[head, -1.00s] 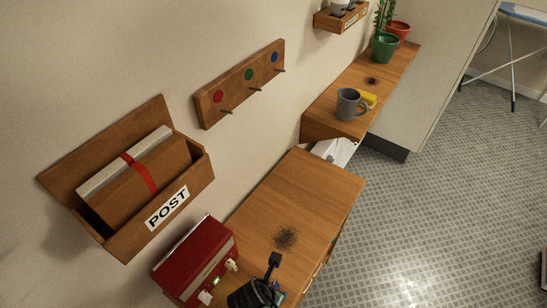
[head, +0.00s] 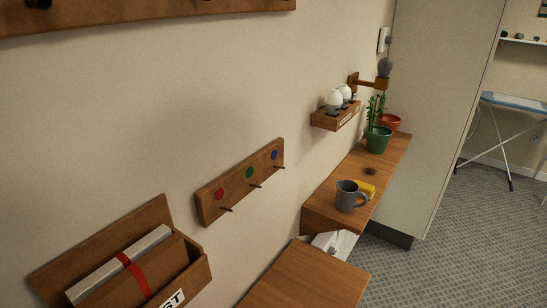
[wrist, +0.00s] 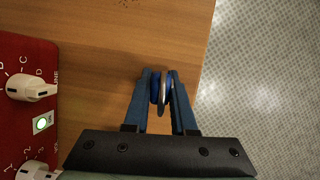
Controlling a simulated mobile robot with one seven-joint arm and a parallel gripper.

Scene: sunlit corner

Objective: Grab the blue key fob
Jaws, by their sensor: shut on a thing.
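My gripper (wrist: 161,95) shows in the wrist view, its two blue fingers shut on the blue key fob (wrist: 155,88). The fob is a small blue piece with a pale metallic ring-like part beside it, between the fingertips. Behind it is the wooden cabinet top (wrist: 110,55); I cannot tell how far the fob is above it. Neither my gripper nor the fob is in the head view now.
A red radio-like box (wrist: 28,110) with knobs stands left of my gripper. A rack (head: 242,182) with red, green and blue dots and pegs hangs on the wall, its pegs empty. A POST box (head: 125,265) hangs nearby. A grey mug (head: 348,195) stands on the farther shelf.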

